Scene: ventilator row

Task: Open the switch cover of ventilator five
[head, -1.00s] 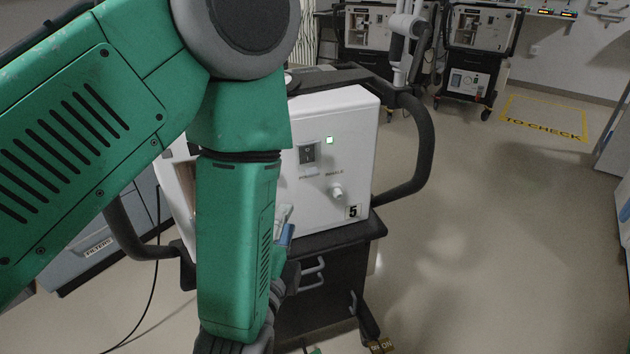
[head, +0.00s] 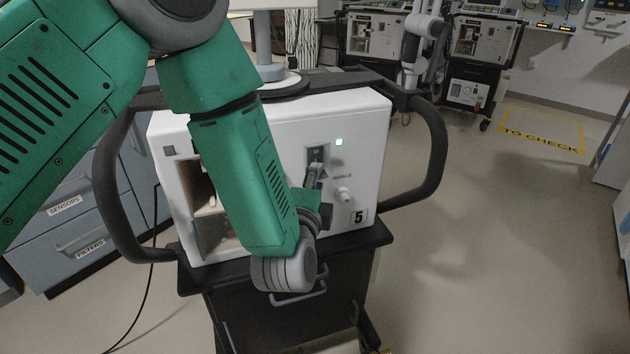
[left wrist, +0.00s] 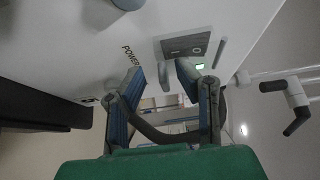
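Ventilator five is a white box (head: 375,130) with a "5" label, on a dark cart. Its power switch (head: 317,154) sits on the front in a dark plate, left of a lit green lamp (head: 339,142). In the left wrist view the switch plate (left wrist: 186,44) lies just beyond the fingers, beside the word POWER. I cannot make out clearly whether the cover is shut. My right gripper is out of view.
A round knob (head: 344,195) sits right below the switch. Black handle bars (head: 436,150) curve out on both sides of the cart. Drawers (head: 75,225) stand at the left. Other ventilators (head: 485,45) stand at the back; the floor at the right is clear.

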